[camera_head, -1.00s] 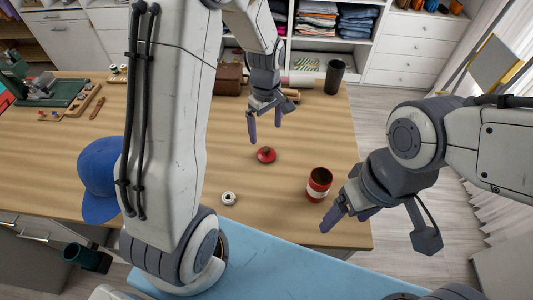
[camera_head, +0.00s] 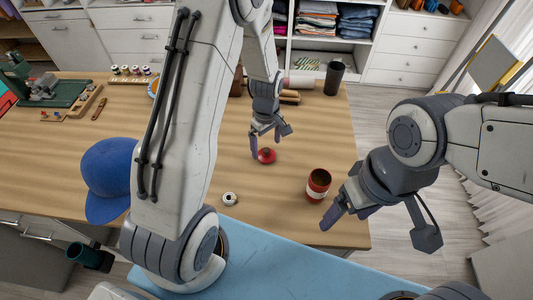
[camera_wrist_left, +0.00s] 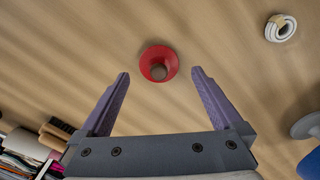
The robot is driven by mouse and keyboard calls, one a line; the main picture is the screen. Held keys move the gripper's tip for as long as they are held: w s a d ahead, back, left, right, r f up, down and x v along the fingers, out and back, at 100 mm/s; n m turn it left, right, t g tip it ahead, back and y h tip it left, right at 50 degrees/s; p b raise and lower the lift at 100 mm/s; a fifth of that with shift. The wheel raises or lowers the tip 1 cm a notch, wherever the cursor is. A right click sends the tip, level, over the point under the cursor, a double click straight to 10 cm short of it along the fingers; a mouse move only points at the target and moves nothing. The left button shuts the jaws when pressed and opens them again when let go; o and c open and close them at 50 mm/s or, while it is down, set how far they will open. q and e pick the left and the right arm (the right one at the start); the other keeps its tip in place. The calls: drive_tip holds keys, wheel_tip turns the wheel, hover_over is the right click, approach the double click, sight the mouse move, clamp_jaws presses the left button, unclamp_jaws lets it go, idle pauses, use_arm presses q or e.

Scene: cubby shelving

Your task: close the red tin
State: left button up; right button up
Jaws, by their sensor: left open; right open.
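The red tin (camera_head: 318,186) stands open and upright near the right front of the wooden table, with a dark inside and a pale band. Its red lid (camera_head: 267,156) with a dark knob lies apart from it, further back and left. In the left wrist view the lid (camera_wrist_left: 158,64) is just beyond and between the fingertips. My left gripper (camera_head: 264,148) is open and empty, close to the lid; the wrist view shows its fingers (camera_wrist_left: 158,85) spread. My right gripper (camera_head: 343,215) is beside the tin at its lower right, with nothing visible in it.
A white roll (camera_head: 230,198) lies left of the tin; it also shows in the left wrist view (camera_wrist_left: 281,28). A blue cap (camera_head: 107,178) is at the left. A black cup (camera_head: 334,78) stands at the back right. The table around the lid is mostly clear.

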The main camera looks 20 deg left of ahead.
sight(266, 150)
use_arm(q)
drive_tip(key=shift+w+f+p, duration=0.15)
drive_tip(key=shift+f+p, duration=0.2)
drive_tip(key=shift+f, duration=1.4)
drive_tip(key=c, duration=1.3)
drive_tip(key=shift+c, duration=0.2)
